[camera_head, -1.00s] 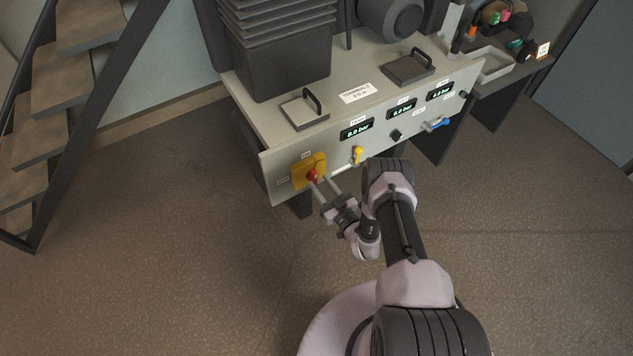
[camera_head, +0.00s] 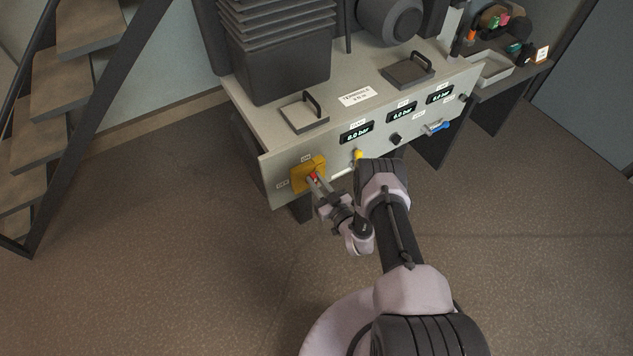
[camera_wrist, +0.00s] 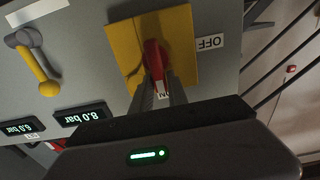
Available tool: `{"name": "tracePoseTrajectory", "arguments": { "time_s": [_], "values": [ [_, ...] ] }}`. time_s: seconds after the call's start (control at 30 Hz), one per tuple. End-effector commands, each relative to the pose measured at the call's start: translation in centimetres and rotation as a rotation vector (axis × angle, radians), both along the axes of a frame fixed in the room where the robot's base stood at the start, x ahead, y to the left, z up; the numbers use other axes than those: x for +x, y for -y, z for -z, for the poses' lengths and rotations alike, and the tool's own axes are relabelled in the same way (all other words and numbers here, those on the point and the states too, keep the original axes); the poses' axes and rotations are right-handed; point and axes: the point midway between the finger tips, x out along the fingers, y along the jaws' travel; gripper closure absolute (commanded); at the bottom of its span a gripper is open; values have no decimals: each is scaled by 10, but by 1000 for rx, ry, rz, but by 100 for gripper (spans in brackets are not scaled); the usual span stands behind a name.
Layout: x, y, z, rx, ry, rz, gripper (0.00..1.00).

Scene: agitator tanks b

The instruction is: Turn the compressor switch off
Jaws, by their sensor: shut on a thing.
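The compressor switch is a red handle (camera_wrist: 154,58) on a yellow plate (camera_wrist: 183,30), at the left end of the grey panel front. In the head view the yellow plate (camera_head: 301,179) shows an ON label above it and an OFF label (camera_head: 283,185) to its left. The OFF label also shows in the wrist view (camera_wrist: 210,42). My gripper (camera_head: 316,181) is at the switch, its fingers shut on the red handle; in the wrist view the fingers (camera_wrist: 157,84) close around its lower part. The fingers hide part of the handle, so its exact angle is hard to tell.
A yellow-handled valve (camera_head: 358,156) sits right of the switch, near my arm. Pressure displays (camera_head: 356,132), a dark knob (camera_head: 395,139) and a blue-handled valve (camera_head: 438,126) lie further right. Stairs (camera_head: 62,90) stand at the left. The floor before the panel is open.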

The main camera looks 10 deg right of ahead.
Motion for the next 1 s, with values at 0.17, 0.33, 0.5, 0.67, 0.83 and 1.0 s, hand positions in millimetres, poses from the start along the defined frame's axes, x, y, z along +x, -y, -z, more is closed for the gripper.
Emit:
{"name": "tracePoseTrajectory", "arguments": {
  "time_s": [0.17, 0.33, 0.5, 0.67, 0.83, 1.0],
  "values": [
    [-3, 0, 4, -12, -7, 3, 100],
    [-4, -2, 5, -72, 11, 4, 100],
    [-5, -5, 5, -189, 47, 5, 100],
    [-7, -8, 7, -329, 91, 4, 100],
    [-8, -11, 10, -483, 140, 5, 100],
    [-10, -14, 13, -638, 187, 5, 100]
  ]
}}
